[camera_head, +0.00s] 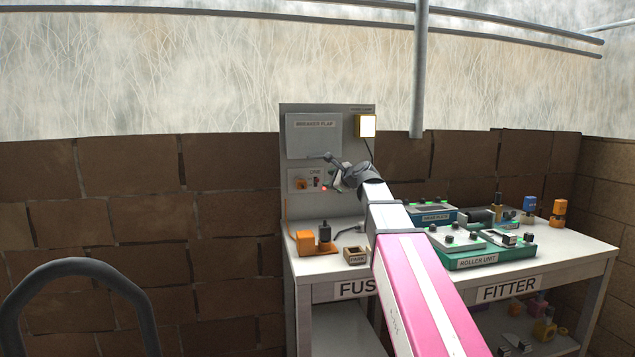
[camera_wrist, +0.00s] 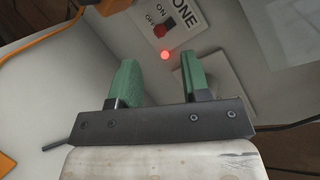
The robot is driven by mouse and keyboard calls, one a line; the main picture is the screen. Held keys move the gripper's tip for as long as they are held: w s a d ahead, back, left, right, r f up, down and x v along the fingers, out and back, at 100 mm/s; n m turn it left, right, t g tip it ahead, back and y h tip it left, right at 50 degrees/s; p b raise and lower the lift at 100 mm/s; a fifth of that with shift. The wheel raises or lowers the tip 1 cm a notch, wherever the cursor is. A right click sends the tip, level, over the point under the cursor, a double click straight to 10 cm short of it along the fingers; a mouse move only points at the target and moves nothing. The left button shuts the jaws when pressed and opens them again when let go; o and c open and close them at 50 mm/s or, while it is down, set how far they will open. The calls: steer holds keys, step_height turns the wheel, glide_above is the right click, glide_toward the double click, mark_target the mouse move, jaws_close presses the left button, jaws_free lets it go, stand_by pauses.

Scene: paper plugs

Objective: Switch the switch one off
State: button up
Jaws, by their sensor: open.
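The switch one (camera_wrist: 165,24) is a small red-and-black switch on a pale plate (camera_wrist: 189,24) marked ONE, with ON and OFF lettering beside it. I cannot tell for certain which way it is set. In the head view the plate (camera_head: 293,178) is on the upright grey panel, partly behind my gripper. My gripper (camera_head: 336,176) is in front of this panel. In the wrist view its two green fingers (camera_wrist: 160,60) are apart with nothing between them. The switch lies beyond the fingertips, and the fingers appear apart from it. A red glowing spot shows between the fingertips.
A breaker flap (camera_head: 313,137) is above the plate, with a yellow-framed lamp (camera_head: 366,126) to its right. Below, an orange stand (camera_head: 306,241) and a small box (camera_head: 356,256) sit on the table (camera_head: 335,274). A green roller unit (camera_head: 480,257) is to the right.

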mark_target(318, 180)
steer(key=x, duration=0.8)
steer(key=shift+w+a, duration=0.1)
steer(key=shift+w, duration=0.05)
jaws_close()
